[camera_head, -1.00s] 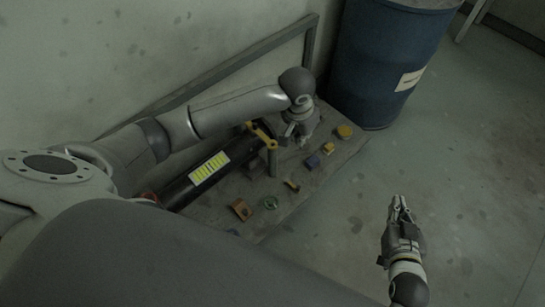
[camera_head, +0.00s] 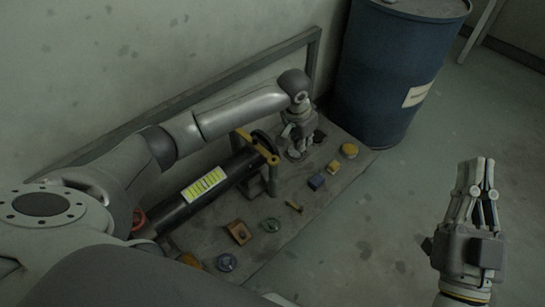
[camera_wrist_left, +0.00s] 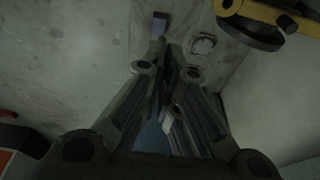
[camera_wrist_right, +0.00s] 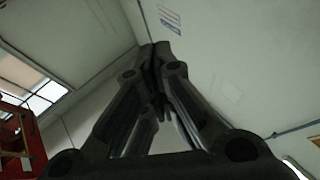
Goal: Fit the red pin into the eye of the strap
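A yellow strap (camera_head: 262,150) stands over the dark pipe (camera_head: 199,190), and part of it shows at the top right of the left wrist view (camera_wrist_left: 262,14). My left gripper (camera_head: 297,152) points down just right of the strap, apart from it, over the board. Its fingers (camera_wrist_left: 168,52) are together, and I see nothing clearly held. My right gripper (camera_head: 482,165) is away at the right over the floor, with fingers together and empty. I cannot make out the red pin. A red round part (camera_head: 138,218) shows at the pipe's near end.
The board carries a blue block (camera_head: 317,182), yellow pieces (camera_head: 349,150), an orange-brown bracket (camera_head: 239,232), a green ring (camera_head: 271,225) and a purple-grey disc (camera_head: 227,262). A blue drum (camera_head: 391,75) stands behind its right end. A rail (camera_head: 190,108) runs along the wall. Floor at right is clear.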

